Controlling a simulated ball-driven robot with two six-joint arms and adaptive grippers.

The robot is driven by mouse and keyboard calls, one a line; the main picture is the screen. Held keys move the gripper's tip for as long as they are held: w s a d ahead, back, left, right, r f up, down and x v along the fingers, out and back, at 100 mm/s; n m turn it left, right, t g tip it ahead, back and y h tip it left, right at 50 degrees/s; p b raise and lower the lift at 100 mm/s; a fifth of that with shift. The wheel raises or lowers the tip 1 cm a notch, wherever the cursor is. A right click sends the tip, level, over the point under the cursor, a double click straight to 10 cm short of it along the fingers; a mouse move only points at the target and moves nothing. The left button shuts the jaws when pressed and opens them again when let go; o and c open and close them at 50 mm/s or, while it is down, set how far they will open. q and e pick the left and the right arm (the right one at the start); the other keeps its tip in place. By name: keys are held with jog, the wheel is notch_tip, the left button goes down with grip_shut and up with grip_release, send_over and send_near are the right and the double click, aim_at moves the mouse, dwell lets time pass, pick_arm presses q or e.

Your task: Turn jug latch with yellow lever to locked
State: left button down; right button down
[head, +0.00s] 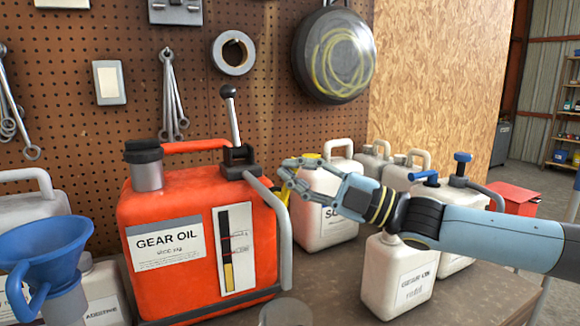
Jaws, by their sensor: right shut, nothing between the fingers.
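An orange jug labelled GEAR OIL (175,215) stands upright on the bench. On its top sits a dark latch block (238,158) with an upright metal lever (233,120) ending in a black knob; no yellow shows on this lever. A white jug (325,225) behind my right gripper has a yellow part (312,156) on top, partly hidden, so I cannot tell whether it is a cap or a lever. My right gripper (286,172) reaches in from the right, shut and empty, just right of the orange jug's latch. My left gripper is out of view.
A blue funnel (45,250) stands front left. A small white jug (398,275) stands below my right arm, with more white jugs behind. A pegboard (90,40) with wrenches and a round pan (333,55) closes the back. Bare bench (480,295) shows front right.

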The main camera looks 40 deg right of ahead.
jog(key=d+f+m+t+h+b, duration=0.2)
jog(key=m+t+h, duration=0.2)
jog(key=m+h, duration=0.6)
jog(key=s+d+f+m+t+h+b, duration=0.1)
jog(key=d+f+m+t+h, duration=0.2)
jog(key=m+h, duration=0.6)
jog(key=shift+f+m+t+h+b, duration=0.35)
jog(key=shift+m+t, duration=0.65)
jog(key=shift+m, duration=2.3)
jog(key=shift+s+r+h, duration=0.1)
jog(key=shift+h, duration=0.15)
jog(key=shift+s, duration=0.1)
jog(key=v, duration=0.7)
jog(key=shift+s, duration=0.15)
